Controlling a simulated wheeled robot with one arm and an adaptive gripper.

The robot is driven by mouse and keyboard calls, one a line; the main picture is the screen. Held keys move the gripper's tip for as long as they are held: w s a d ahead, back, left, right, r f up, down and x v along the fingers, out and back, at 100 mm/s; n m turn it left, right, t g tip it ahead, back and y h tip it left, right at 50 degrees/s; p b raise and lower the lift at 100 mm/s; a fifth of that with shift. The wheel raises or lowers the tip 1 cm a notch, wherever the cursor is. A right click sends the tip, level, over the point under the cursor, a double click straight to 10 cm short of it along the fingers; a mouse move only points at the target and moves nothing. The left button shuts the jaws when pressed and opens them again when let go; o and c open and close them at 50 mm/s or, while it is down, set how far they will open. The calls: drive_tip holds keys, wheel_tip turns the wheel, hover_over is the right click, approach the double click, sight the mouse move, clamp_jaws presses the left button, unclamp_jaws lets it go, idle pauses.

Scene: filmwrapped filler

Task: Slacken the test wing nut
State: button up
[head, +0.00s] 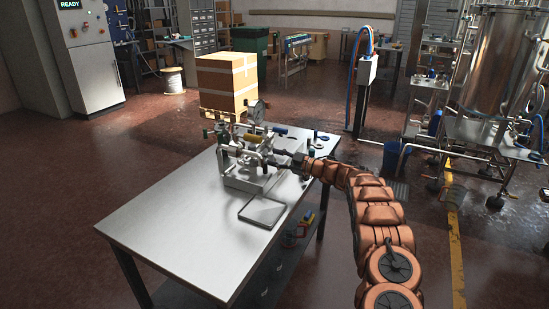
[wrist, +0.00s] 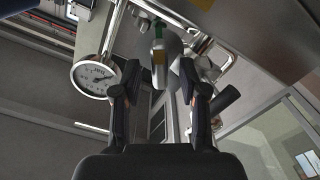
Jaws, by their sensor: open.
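A metal valve-and-pipe rig (head: 246,178) stands on the steel workbench (head: 170,235). My gripper (head: 280,160) reaches its right side from the right. In the wrist view my gripper (wrist: 158,75) is open, with its two dark fingers apart. A rounded metal part (wrist: 158,45) with a yellow mark lies in the gap between the fingertips; contact cannot be told. I cannot make out for sure whether this part is the test wing nut, which is too small to tell in the head view.
A pressure gauge (wrist: 93,77) is close to the left finger in the wrist view. A dark handle (wrist: 227,98) is beside the right finger. A flat grey plate (head: 262,211) lies in front of the rig. The bench's near left is clear.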

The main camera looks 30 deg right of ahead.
drive_tip(key=shift+w+a, duration=0.25)
drive_tip(key=shift+w, duration=0.15)
drive_tip(key=shift+c, duration=0.4)
clamp_jaws()
